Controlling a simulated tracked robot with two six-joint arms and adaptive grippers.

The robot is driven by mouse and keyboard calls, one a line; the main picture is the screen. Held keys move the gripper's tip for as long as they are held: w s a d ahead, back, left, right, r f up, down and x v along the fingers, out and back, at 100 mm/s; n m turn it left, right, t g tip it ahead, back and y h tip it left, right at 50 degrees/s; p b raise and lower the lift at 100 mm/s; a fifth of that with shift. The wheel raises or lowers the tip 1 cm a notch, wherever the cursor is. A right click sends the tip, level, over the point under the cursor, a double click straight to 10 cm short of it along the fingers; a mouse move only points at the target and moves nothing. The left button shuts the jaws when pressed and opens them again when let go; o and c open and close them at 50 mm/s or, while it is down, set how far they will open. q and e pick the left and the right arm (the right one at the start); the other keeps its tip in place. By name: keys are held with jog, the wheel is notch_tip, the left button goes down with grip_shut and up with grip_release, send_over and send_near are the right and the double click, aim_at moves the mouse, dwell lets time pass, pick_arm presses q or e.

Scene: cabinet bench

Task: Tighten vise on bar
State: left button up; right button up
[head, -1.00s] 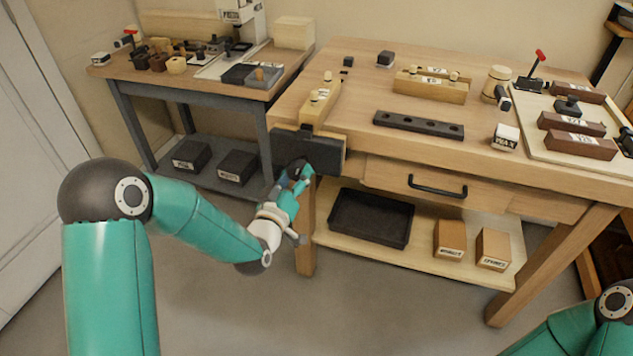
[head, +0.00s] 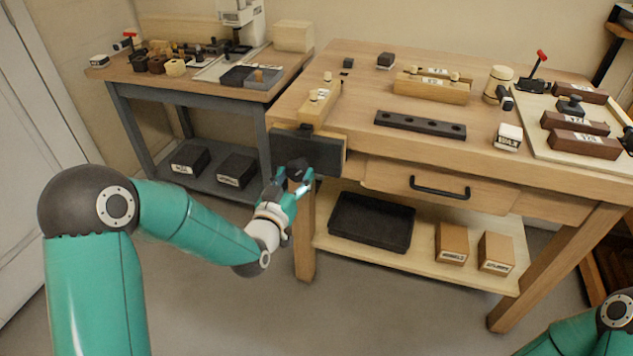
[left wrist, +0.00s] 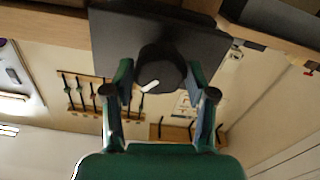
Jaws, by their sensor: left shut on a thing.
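The vise with a dark front jaw (head: 322,155) is mounted on the left end of the wooden bench. A light wooden piece with a label and pegs (head: 319,103) lies just behind the jaw; whether it is clamped I cannot tell. My left gripper (head: 293,178) is at the jaw's front face, shut on the round black vise knob (head: 297,168). In the left wrist view the knob (left wrist: 160,68), with a white mark, sits between the two fingers (left wrist: 160,92). A dark bar with several holes (head: 420,124) lies on the bench top. My right gripper is out of view.
A drawer with a black handle (head: 438,187) is right of the vise. A black tray (head: 371,222) and two boxes stand on the lower shelf. A grey side table (head: 190,85) with small parts is at the left. Open floor lies in front.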

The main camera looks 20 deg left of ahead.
pick_arm(q)
jog(key=shift+f, duration=0.15)
jog(key=shift+m+b, duration=0.65)
jog(key=shift+m, duration=1.35)
jog(key=shift+b, duration=0.3)
jog(key=shift+f+m+b, duration=0.1)
jog(key=shift+m+b, duration=0.45)
jog(key=shift+m, duration=1.45)
